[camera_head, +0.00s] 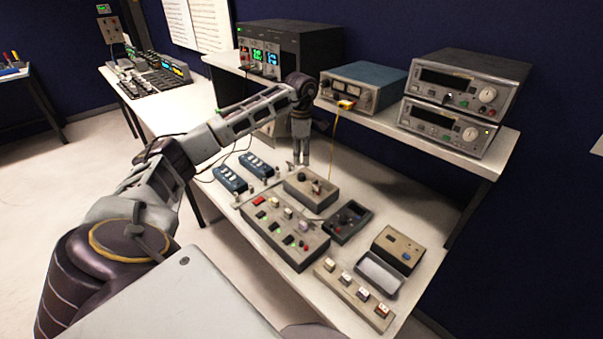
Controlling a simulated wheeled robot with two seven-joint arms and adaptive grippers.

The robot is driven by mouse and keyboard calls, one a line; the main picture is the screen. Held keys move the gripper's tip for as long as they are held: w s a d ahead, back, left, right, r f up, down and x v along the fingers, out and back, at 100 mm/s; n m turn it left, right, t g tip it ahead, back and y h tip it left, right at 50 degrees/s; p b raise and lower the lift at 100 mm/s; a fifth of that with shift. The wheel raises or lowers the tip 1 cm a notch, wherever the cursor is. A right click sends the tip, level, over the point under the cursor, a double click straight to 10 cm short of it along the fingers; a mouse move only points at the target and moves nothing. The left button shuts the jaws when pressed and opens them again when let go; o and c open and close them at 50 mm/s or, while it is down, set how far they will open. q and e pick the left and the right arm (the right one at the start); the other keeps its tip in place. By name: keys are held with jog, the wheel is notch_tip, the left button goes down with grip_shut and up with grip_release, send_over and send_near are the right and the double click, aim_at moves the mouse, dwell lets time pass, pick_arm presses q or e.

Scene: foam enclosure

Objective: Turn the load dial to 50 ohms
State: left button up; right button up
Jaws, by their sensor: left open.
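My left gripper (301,160) points down over the bench, with its fingers a small gap apart and nothing seen between them. Just below it in the picture is a grey box (296,192) with a dark knob on top. The knob may be the load dial, but its markings are too small to read, so I cannot tell its setting. The fingertips look close to the box's far edge; I see no clear contact. My right gripper is out of view.
A larger grey switch panel (312,252) lies in front of the box, with blue modules (230,179) to its left. A dark tray (347,222) is at the right. Stacked instruments (462,82) and a blue-topped meter (363,82) stand on the raised shelf behind.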

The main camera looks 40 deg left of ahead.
aim_at(301, 174)
pick_arm(q)
notch_tip(301, 174, down, 8)
jog(key=shift+f+p, duration=0.2)
jog(key=shift+p, duration=0.15)
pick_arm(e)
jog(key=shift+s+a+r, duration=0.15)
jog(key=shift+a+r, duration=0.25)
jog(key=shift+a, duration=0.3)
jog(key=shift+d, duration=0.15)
pick_arm(q)
jog(key=shift+c, duration=0.7)
grip_shut()
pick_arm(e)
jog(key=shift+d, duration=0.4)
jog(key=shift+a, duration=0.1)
